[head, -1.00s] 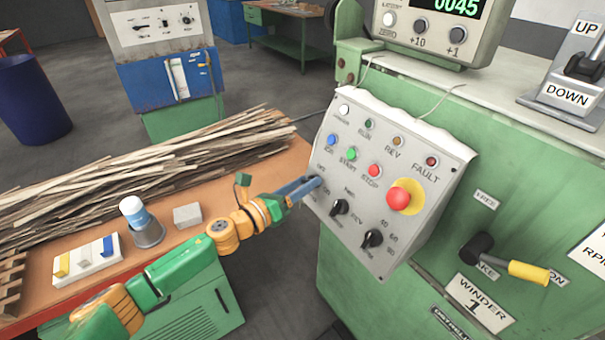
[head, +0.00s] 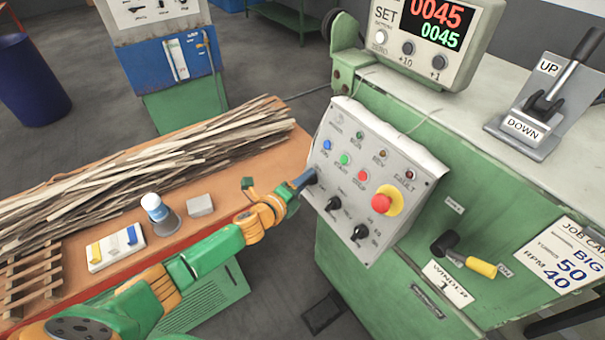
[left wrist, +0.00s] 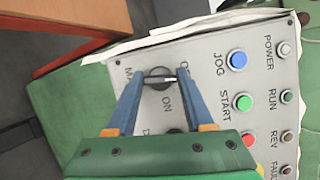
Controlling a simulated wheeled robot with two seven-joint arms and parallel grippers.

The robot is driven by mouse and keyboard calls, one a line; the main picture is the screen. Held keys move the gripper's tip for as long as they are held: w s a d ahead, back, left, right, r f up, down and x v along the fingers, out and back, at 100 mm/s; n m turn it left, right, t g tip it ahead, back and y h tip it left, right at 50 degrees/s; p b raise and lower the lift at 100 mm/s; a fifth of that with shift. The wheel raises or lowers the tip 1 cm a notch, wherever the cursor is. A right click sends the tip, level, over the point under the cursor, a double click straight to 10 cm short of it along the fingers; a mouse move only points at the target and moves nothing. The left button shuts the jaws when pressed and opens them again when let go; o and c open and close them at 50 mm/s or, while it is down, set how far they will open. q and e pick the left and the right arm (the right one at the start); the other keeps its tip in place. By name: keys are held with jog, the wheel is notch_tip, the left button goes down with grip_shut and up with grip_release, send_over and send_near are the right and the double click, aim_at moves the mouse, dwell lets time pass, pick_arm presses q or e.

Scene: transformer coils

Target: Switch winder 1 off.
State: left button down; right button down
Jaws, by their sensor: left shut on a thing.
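The control panel (head: 360,180) of winder 1 is a tilted grey box on the front of a green machine, above the WINDER 1 label (head: 447,282). My left gripper (head: 308,179) is at the panel's left edge. In the left wrist view, its blue fingers (left wrist: 160,78) are shut on a dark rotary main switch (left wrist: 158,72), one finger on each side. ON is printed beside this switch; another label is partly hidden by a finger. The switch's light pointer line lies across between the fingertips. The power lamp (left wrist: 284,48) looks pale grey. My right gripper is not in view.
A red emergency stop (head: 382,203), coloured buttons and two black knobs (head: 334,203) share the panel. The counter (head: 432,40) above shows lit 0045 in red and green. A brake lever (head: 463,256) sticks out lower right. An orange bench (head: 200,235) with wooden strips stands left.

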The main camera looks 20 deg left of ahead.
pick_arm(q)
jog(key=shift+r+n+g+p, duration=0.15)
jog(key=shift+n+g+p, duration=0.15)
jog(key=shift+n+p, duration=0.5)
jog(key=shift+c, duration=1.4)
grip_release()
jog(key=shift+w+d, duration=0.1)
jog(key=shift+w, duration=0.05)
jog(key=v, duration=0.7)
jog(key=shift+p, duration=0.45)
